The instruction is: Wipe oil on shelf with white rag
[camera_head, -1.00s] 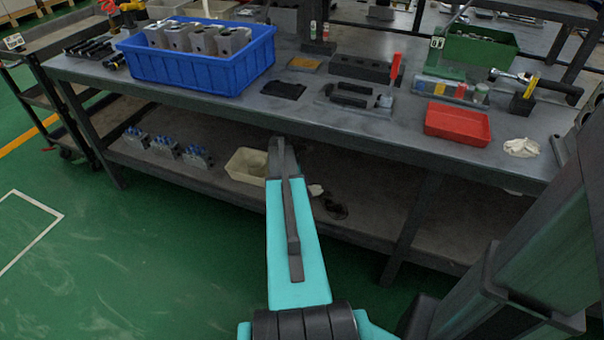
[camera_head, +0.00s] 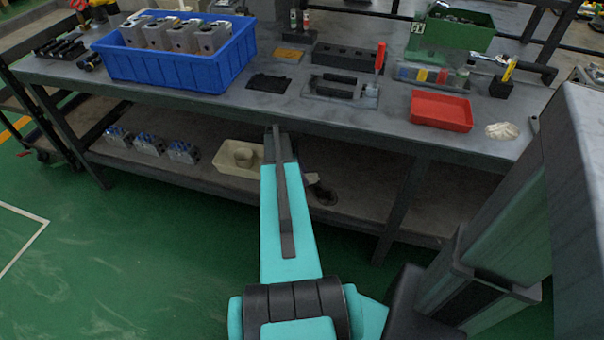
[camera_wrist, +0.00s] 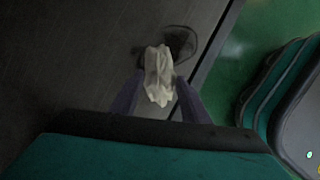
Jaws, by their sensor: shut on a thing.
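A crumpled white rag (camera_wrist: 158,76) is pinched between the fingertips of my gripper (camera_wrist: 160,88) in the wrist view. The dark, glossy oil patch (camera_wrist: 182,42) lies on the shelf (camera_wrist: 70,60) just beyond the rag. The rag's tip overlaps the patch's near edge in the picture; I cannot tell whether it touches. In the head view the oil patch (camera_head: 324,197) is on the lower shelf (camera_head: 365,212) under the workbench, just right of my arm's end. My arm mostly hides the gripper and the held rag there.
Several metal valve blocks (camera_head: 148,146) are further left. The bench top (camera_head: 330,118) is above, with a blue crate (camera_head: 180,72), red tray (camera_head: 441,111) and another white cloth (camera_head: 502,131). A bench leg (camera_head: 400,210) stands right.

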